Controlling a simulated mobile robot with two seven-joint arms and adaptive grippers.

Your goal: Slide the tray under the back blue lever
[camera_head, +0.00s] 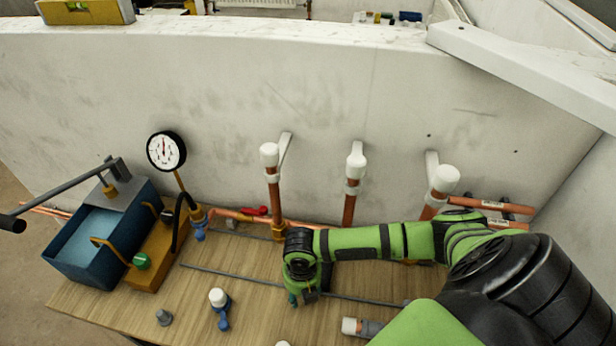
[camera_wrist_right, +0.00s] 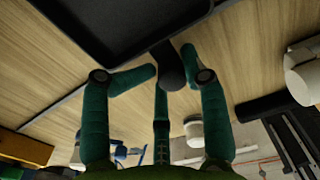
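In the right wrist view a black tray (camera_wrist_right: 110,30) with a raised rim lies at the top, over the wooden bench. A rounded dark tab sticks out from its near edge. In the head view this gripper (camera_head: 304,292) points down at the bench middle, and I cannot make out the tray there. A blue lever (camera_head: 200,233) sits at the back beside the brass fitting. Another blue lever (camera_head: 223,318) with a white cap stands nearer the front. My left gripper is not in view.
A blue tank pump (camera_head: 75,262) and a pressure gauge (camera_head: 166,151) stand at the left. White-capped copper pipes (camera_head: 273,190) rise along the wall. A grey rod (camera_head: 225,274) crosses the bench.

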